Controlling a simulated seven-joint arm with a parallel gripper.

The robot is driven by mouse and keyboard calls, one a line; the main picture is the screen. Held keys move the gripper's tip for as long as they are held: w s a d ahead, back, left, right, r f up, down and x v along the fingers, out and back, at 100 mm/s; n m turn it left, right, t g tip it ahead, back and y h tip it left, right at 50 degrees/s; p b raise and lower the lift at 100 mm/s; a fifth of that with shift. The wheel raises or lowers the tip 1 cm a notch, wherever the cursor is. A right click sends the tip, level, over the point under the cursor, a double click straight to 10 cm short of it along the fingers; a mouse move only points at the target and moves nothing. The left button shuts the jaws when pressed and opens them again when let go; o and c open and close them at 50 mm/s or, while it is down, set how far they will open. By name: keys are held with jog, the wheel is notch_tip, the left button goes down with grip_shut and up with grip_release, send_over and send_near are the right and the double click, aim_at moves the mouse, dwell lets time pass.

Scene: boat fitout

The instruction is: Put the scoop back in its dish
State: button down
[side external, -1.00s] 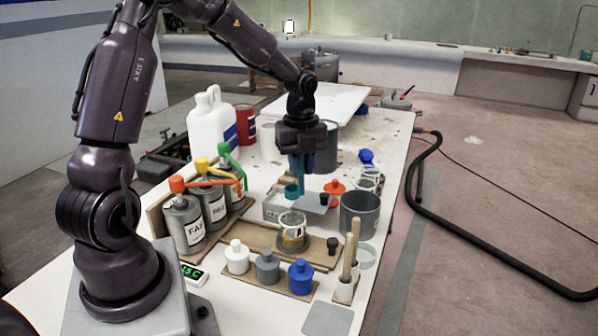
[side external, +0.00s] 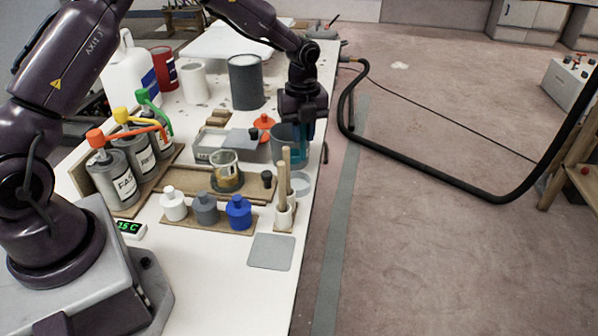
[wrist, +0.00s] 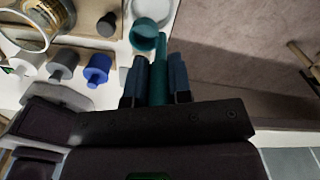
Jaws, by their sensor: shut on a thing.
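The teal scoop is held by its handle between the fingers of my gripper (wrist: 157,82). In the wrist view the scoop's round cup (wrist: 144,34) points away from my gripper, open side visible. A pale round dish (wrist: 153,8) shows just beyond the cup, partly cut off by the frame edge; I cannot tell if they touch. In the side view a pale, shallow round dish (side external: 300,184) lies near the table's right edge. My gripper (side external: 305,132) is at that edge, beside the grey-blue bucket (side external: 280,150); the scoop is mostly hidden there.
Wooden-handled tools (side external: 285,178) stand upright in a holder close to the dish. White, grey and blue bottles (side external: 239,212) and a glass beaker (side external: 225,170) stand to the left. A large grey canister (side external: 246,85) is behind.

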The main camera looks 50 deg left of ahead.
aim_at(302, 160)
notch_tip(302, 160, down, 8)
jog(key=shift+r, duration=0.25)
jog(key=shift+f, duration=0.1)
jog(key=c, duration=1)
grip_release()
jog(key=shift+c, duration=0.2)
